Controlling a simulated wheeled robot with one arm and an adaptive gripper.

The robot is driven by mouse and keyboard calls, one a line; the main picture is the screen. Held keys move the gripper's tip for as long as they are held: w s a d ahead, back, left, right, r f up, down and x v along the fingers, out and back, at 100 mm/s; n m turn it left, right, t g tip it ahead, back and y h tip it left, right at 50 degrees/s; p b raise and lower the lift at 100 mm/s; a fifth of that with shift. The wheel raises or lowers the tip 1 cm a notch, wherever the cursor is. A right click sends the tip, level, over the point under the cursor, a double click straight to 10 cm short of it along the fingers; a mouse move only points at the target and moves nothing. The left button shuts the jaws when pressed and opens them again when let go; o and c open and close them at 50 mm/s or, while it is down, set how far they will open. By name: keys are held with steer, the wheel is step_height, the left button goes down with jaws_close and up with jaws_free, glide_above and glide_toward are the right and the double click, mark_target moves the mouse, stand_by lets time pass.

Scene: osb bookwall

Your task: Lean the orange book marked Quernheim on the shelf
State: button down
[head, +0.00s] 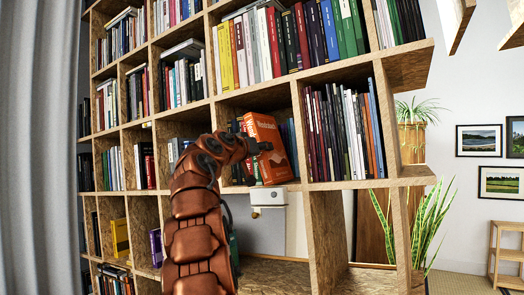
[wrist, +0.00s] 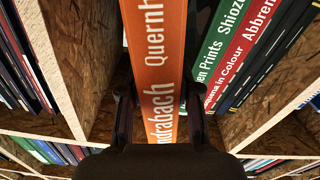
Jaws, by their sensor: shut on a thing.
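The orange book (head: 268,150) is in the middle compartment of the wooden bookcase, tilted, its cover facing the room. In the wrist view the orange spine (wrist: 153,40) reads "Quernh…" with "…ndrabach" below it. My gripper (head: 262,147) is shut on this book; in the wrist view its two dark fingers (wrist: 158,100) stand on either side of the spine. The shelf board (head: 340,185) runs below. My arm and gripper hide part of the compartment, and I cannot tell whether the book's lower edge touches the board.
A green book (wrist: 225,45) and a red book (wrist: 243,55) stand right of the orange one in the wrist view. An upright divider (head: 299,130) separates it from a full row of books (head: 340,130). A white box (head: 268,196) hangs below. A plant (head: 430,220) stands at right.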

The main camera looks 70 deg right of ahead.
stand_by(0.3)
steer(key=c, duration=0.7)
jaws_free()
steer(key=shift+f, duration=0.1)
steer(key=shift+a, duration=0.15)
steer(key=shift+v, duration=5.85)
steer(key=shift+c, duration=0.2)
